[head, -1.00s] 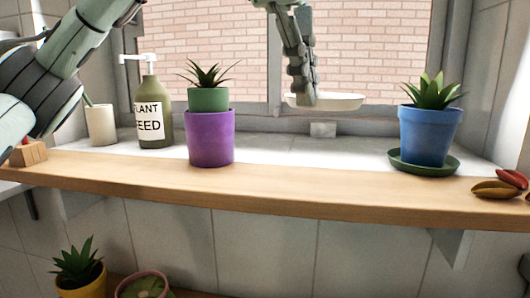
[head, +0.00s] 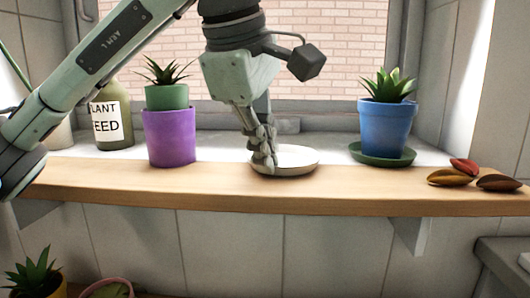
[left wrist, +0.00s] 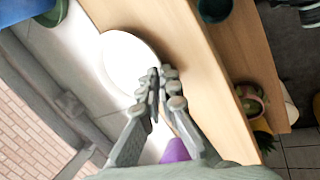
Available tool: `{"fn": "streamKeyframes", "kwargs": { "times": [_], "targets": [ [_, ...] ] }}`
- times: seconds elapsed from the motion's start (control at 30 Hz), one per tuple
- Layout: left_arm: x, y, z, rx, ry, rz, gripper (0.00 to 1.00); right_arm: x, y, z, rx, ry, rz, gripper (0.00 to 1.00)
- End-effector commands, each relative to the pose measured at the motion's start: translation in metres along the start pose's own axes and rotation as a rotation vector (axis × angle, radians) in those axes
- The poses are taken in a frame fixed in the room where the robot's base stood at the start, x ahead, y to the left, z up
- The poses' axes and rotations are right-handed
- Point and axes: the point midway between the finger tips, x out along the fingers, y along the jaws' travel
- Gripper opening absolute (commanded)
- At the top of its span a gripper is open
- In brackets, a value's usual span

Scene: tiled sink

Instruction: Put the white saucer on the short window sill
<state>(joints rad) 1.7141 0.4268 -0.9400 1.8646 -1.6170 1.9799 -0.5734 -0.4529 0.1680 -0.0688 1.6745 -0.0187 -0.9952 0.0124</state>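The white saucer (head: 299,159) is between the purple pot and the blue pot, over the wooden front board (head: 218,184) of the window sill and partly over the pale tiled strip behind it. It looks level and sits at or just above the board; I cannot tell if it touches. My left gripper (head: 265,160) comes down from above with its fingers closed together on the saucer's left rim. In the left wrist view the fingertips (left wrist: 160,78) meet at the edge of the saucer (left wrist: 128,60). My right gripper is not in view.
A purple pot (head: 170,137) with a green pot on it stands left, beside the plant feed bottle (head: 110,122). A blue pot (head: 385,127) on a green saucer (head: 381,154) and several brown and red pods (head: 450,178) are right.

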Motion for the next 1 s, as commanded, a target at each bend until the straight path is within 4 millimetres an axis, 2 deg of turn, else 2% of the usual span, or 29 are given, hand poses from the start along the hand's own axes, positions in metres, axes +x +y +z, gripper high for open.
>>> {"fn": "streamKeyframes", "kwargs": {
  "times": [0.2, 0.3, 0.33, 0.7, 0.87, 1.0],
  "targets": [
    [0.002, -0.001, 0.000, 0.000, 0.000, 0.000, 0.00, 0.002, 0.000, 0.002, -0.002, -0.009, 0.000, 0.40],
    [0.001, -0.001, 0.000, 0.000, 0.000, 0.000, 0.13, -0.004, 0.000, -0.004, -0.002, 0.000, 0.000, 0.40],
    [0.001, -0.001, 0.000, 0.000, 0.000, 0.000, 0.14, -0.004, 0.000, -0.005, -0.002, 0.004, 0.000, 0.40],
    [-0.003, 0.001, 0.000, 0.000, 0.001, 0.000, 0.14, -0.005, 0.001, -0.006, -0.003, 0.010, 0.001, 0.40],
    [-0.029, 0.001, 0.000, 0.000, 0.002, 0.005, 0.14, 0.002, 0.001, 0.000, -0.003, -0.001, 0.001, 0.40],
    [-0.062, 0.001, -0.001, -0.002, 0.003, 0.006, 0.14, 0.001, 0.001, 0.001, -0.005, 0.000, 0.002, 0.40]
  ]
}}
